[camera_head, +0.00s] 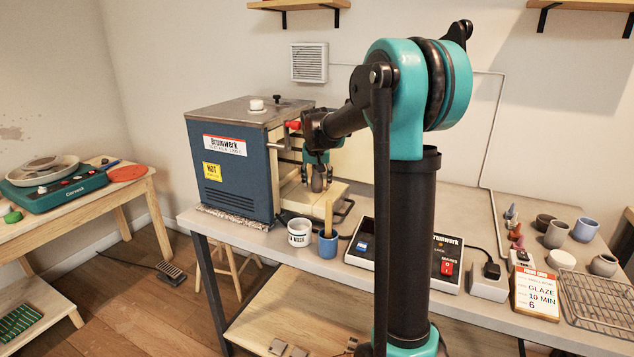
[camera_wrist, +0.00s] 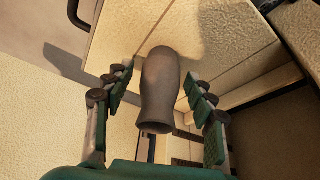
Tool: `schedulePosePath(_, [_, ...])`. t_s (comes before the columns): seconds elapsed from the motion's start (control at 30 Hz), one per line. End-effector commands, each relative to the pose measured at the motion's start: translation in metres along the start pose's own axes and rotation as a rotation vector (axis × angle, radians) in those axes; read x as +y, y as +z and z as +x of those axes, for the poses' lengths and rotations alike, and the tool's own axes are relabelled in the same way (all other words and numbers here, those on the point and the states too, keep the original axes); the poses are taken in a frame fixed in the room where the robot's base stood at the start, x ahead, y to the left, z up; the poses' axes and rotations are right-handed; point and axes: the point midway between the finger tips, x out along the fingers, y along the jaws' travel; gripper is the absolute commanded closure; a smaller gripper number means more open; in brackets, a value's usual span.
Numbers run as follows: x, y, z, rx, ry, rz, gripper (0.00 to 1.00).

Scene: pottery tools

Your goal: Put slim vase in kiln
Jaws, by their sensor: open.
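The slim vase (camera_wrist: 160,88) is grey-brown and sits between my gripper's fingers, against pale firebrick surfaces, with a gap on each side. It also shows small in the head view (camera_head: 318,181), below my gripper (camera_head: 317,160). In the wrist view my gripper (camera_wrist: 158,80) is open around the vase, its green-padded fingers apart from it. The kiln (camera_head: 228,180) is a blue box with a grey top at the left end of the bench. Its pale lining shows on its right side, beside the vase. My arm hides part of this area, and the vase's exact support is unclear.
A white mug (camera_head: 299,232) and a blue cup (camera_head: 328,244) with a wooden stick stand before the kiln's opening. A control panel (camera_head: 440,262) is to their right. Several small pots, a wire rack (camera_head: 600,305) and a glaze card (camera_head: 536,293) fill the bench's right end.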

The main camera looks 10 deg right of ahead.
Motion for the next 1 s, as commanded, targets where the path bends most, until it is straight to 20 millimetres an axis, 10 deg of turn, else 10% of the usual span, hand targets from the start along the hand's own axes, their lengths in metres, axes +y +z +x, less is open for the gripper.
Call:
schedulePosePath(0.6, [0.000, 0.001, -0.106, 0.000, 0.000, 0.000, 0.44])
schedulePosePath(1.0, [0.000, 0.000, -0.119, 0.000, 0.000, 0.000, 0.44])
